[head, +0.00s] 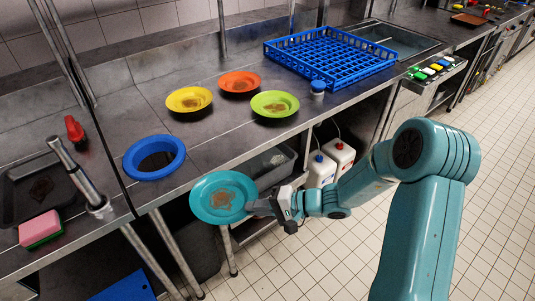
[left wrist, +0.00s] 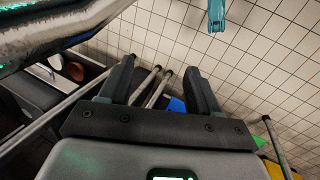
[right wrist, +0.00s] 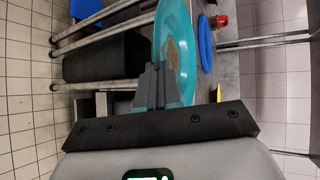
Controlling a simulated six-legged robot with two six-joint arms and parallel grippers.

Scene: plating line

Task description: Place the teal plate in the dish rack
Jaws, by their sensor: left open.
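The teal plate (head: 205,207) has a brown smear in its middle. My right gripper (head: 256,208) is shut on its right rim and holds it in front of the counter's edge. In the right wrist view the plate (right wrist: 181,25) is seen nearly edge-on between the fingers (right wrist: 158,85). The blue dish rack (head: 330,57) stands at the back right of the counter, and no plate shows in it. My left gripper (left wrist: 160,82) is open and empty in the left wrist view; it does not show in the head view.
A blue-capped container (head: 318,89) stands near the rack's front corner. A blue-rimmed round opening (head: 131,165) and a metal post (head: 72,175) are at left.

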